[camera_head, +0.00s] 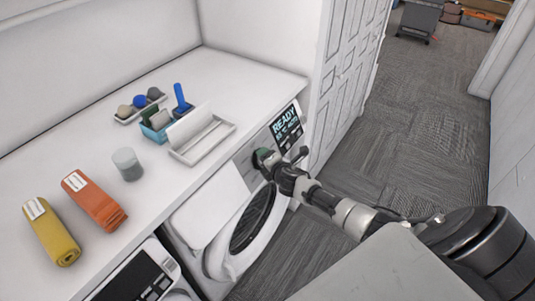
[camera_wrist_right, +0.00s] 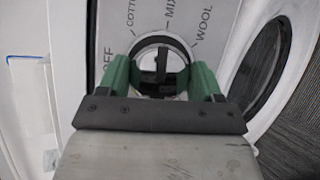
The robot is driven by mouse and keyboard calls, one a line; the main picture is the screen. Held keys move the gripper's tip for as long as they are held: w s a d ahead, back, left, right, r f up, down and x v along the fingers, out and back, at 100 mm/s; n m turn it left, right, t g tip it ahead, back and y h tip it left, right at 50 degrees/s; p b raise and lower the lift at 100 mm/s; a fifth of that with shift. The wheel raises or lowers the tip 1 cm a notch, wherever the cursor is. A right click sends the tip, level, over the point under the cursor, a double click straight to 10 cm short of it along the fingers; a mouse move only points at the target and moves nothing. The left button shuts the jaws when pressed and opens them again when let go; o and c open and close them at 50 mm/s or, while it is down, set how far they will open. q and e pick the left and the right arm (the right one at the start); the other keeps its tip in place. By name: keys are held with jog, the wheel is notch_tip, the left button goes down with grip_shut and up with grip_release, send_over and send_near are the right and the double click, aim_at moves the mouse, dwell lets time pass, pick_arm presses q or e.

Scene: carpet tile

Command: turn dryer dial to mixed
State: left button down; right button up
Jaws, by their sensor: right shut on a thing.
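The dryer (camera_head: 215,238) stands under the white counter, and its front panel carries a round dial (camera_wrist_right: 160,42). In the right wrist view the labels OFF, COTTON, MIX (partly cut off) and WOOL run around the dial. My right gripper (camera_wrist_right: 163,75) is shut on the dial, with a green finger at each side of it. In the head view the right gripper (camera_head: 264,158) reaches the panel just left of the lit display (camera_head: 286,130), which reads READY; the dial is hidden behind it there. My left gripper is not in view.
The dryer's round door (camera_head: 252,218) is below the gripper. On the counter (camera_head: 215,65) stand a yellow pack (camera_head: 51,232), an orange pack (camera_head: 94,201), a grey cup (camera_head: 127,164), a white tray (camera_head: 203,138) and small holders. Carpet floor (camera_head: 415,110) is free at the right.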

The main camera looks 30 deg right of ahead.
jog(key=shift+m+g+p, duration=0.3)
jog(key=shift+m+p, duration=0.15)
jog(key=shift+m, duration=0.05)
jog(key=o, duration=0.9)
jog(key=v, duration=1)
jog(key=shift+s+r, duration=0.2)
jog(key=shift+s, duration=0.15)
